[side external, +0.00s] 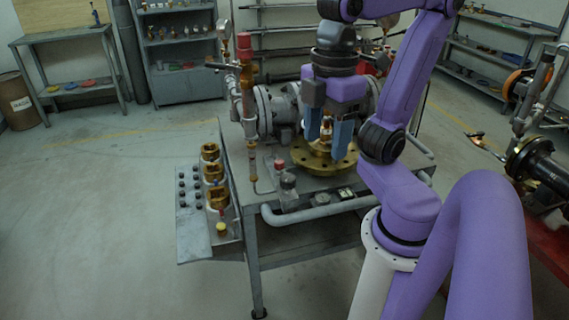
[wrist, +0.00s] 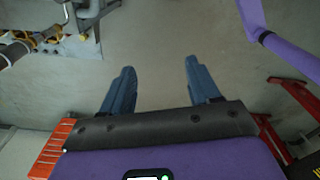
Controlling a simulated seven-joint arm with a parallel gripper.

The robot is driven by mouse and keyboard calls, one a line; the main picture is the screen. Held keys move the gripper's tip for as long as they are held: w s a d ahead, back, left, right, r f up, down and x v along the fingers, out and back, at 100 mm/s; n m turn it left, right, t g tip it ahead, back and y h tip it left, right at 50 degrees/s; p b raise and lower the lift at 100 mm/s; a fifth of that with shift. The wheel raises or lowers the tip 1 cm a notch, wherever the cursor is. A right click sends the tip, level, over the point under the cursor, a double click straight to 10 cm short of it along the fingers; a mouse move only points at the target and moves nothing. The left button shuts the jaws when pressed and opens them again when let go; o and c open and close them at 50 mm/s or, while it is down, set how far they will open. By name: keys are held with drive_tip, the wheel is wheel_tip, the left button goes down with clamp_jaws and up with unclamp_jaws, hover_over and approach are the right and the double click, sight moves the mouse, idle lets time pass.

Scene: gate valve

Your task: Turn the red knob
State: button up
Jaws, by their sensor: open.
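My gripper (side external: 327,142) hangs fingers-down over the workbench in the side view, its two blue fingers apart. They are above or in front of a round brass flange (side external: 318,167); I cannot tell whether they touch anything. In the wrist view the fingers (wrist: 160,84) are spread with only floor visible between them. Several red parts show on the bench. A small red knob (side external: 279,164) tops a fitting left of the flange. A larger red cap (side external: 245,46) tops the upright pipe farther left. Which one is the task's knob is unclear. My gripper is apart from both.
A grey motor-like body (side external: 277,110) stands behind the flange. A side panel (side external: 190,240) with brass fittings hangs at the bench's left. A pipe (side external: 315,210) runs along the front. Open floor (side external: 90,200) lies to the left. Red framework (wrist: 295,105) shows right in the wrist view.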

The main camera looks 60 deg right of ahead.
wheel_tip(320, 180, up, 14)
drive_tip(key=w+d+r+m, duration=0.1)
drive_tip(key=w+d+r, duration=0.15)
drive_tip(key=w, duration=1.35)
hover_over(279, 161)
wheel_tip(279, 161, down, 3)
drive_tip(key=shift+m, duration=0.4)
wheel_tip(279, 161, down, 45)
drive_tip(key=shift+a+r, duration=0.1)
drive_tip(key=shift+r, duration=0.05)
drive_tip(key=c, duration=1)
